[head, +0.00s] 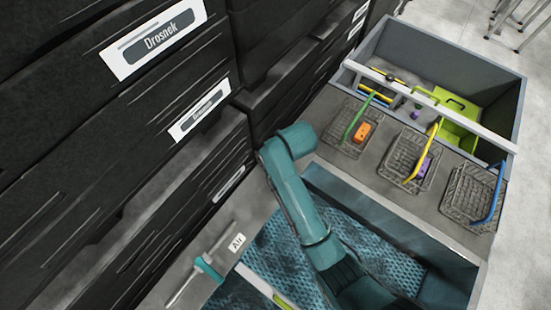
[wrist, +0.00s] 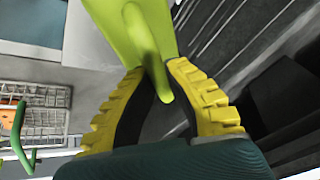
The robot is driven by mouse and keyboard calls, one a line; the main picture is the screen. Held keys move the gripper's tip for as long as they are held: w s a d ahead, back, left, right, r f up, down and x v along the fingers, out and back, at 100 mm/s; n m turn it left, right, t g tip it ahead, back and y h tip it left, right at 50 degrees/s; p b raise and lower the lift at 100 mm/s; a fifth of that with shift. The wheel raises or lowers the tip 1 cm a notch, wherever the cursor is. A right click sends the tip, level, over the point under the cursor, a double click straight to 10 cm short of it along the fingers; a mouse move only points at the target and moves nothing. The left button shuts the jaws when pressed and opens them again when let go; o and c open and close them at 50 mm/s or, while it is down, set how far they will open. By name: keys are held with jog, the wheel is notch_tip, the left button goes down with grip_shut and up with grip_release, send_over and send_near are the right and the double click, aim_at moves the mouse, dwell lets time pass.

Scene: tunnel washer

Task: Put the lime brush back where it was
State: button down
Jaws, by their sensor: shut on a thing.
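My gripper (wrist: 165,92) shows in the wrist view with ridged yellow fingers and dark inner pads. It is shut on the lime brush (wrist: 142,38), pinching its narrow rounded end. The brush widens toward the top edge of the wrist view and runs out of frame, so its far end is hidden. In the head view my teal arm rises and bends beside the black drawers.
Wire baskets with green, yellow and blue handles (head: 489,208) stand on a grey ledge. Behind them a grey bin (head: 385,45) holds lime and yellow items. A teal perforated basin (head: 335,225) lies in front. Labelled black drawers (head: 140,110) fill the left. A teal-handled tool (head: 207,268) lies near an "Air" label.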

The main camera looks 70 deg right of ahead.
notch_tip(320, 180, down, 10)
jog(key=shift+d+r+b, duration=0.1)
jog(key=shift+r+b, duration=0.15)
jog(key=shift+b, duration=0.35)
jog(key=shift+s+f, duration=0.1)
jog(key=c, duration=1.2)
grip_release()
jog(key=shift+f, duration=0.1)
jog(key=shift+c, duration=0.2)
jog(key=shift+r, duration=0.25)
jog(key=p+v, duration=0.2)
jog(key=v, duration=1)
jog(key=shift+f, duration=0.1)
